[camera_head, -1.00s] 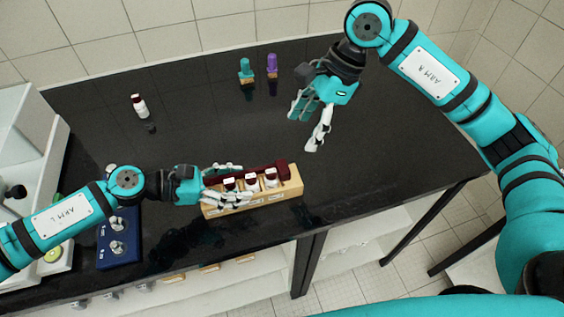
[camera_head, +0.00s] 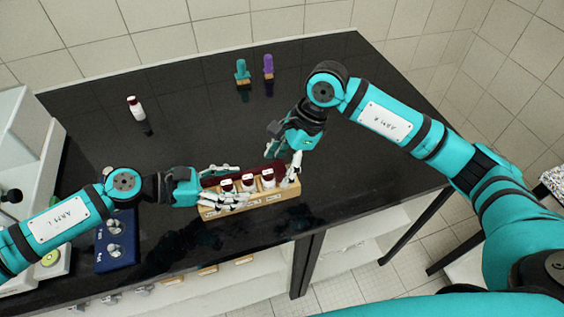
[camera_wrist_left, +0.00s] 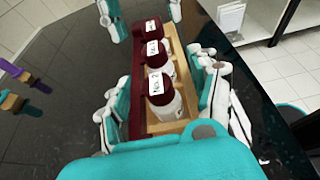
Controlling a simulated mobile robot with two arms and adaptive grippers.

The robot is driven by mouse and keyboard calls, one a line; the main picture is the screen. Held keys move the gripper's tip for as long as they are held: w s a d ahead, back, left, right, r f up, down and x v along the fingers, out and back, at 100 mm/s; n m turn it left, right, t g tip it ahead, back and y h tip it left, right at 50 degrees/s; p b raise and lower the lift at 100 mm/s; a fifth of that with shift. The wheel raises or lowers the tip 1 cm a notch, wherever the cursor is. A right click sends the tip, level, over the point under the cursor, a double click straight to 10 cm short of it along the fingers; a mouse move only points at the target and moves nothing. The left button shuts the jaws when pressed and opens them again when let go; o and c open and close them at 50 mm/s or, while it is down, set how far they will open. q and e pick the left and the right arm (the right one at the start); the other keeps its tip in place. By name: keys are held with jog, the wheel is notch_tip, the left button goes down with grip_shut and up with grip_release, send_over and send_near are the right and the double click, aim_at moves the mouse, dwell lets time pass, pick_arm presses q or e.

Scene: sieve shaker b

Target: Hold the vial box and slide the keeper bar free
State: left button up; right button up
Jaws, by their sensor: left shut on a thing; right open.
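The vial box (camera_head: 265,197) is a light wooden box near the front edge of the black bench. It holds a row of vials with dark red caps (camera_head: 247,182) and white labels, also seen in the left wrist view (camera_wrist_left: 155,85). The dark red keeper bar (camera_wrist_left: 122,93) runs along the box's far long side; in the head view it is partly hidden by the grippers and vials. My left gripper (camera_head: 222,187) is shut across the box's left end, fingers on both long sides. My right gripper (camera_head: 283,164) is open at the bar's right end, its fingers on either side of it.
A teal-handled item (camera_head: 242,72) and a purple-handled item (camera_head: 268,67) stand at the back. A blue block (camera_head: 116,242) lies at the front left. The bench centre is clear.

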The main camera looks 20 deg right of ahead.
grip_shut()
jog(key=shift+w+d, duration=0.1)
jog(key=shift+d, duration=1)
jog(key=shift+c, duration=2.4)
grip_release()
jog(key=o, duration=0.5)
jog(key=shift+a, duration=0.1)
jog(key=shift+c, duration=0.2)
jog(key=shift+a, duration=0.1)
jog(key=v, duration=1.2)
